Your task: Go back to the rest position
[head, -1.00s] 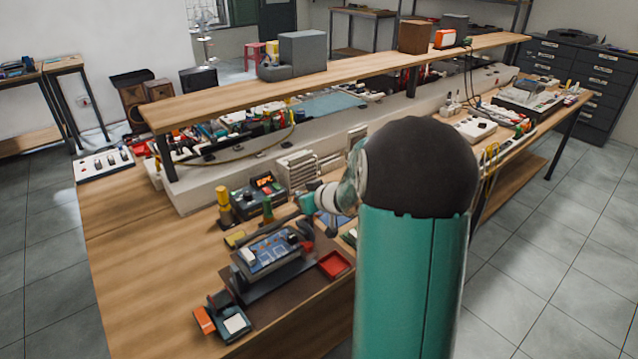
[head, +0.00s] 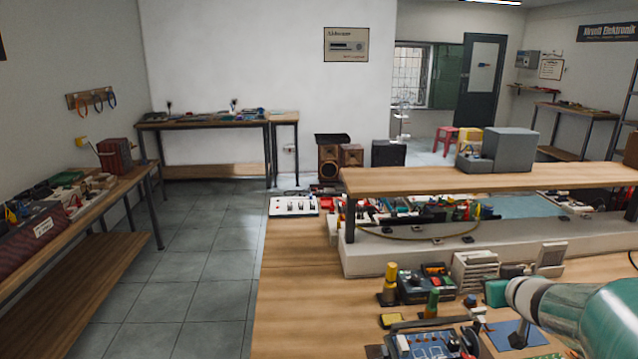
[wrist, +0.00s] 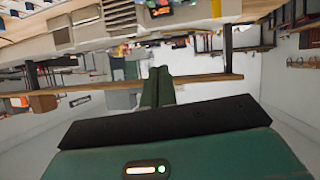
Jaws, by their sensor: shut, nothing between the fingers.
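My gripper (wrist: 158,78) shows in the wrist view, with its two dark green fingers together and nothing between them. The wrist view is upside down, with the workbench at the top. In the head view my arm comes in from the lower right edge, and the gripper end is small and partly hidden by the wrist. It is over the workbench (head: 290,325), close to the gear on it. The fingertips cannot be made out there.
Near the arm are a dark control box (head: 425,283), a blue circuit board (head: 428,345) and a grey vented unit (head: 474,272). A raised wooden shelf (head: 500,181) spans the bench behind. Floor (head: 205,280) is open to the left, before a side bench (head: 75,215).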

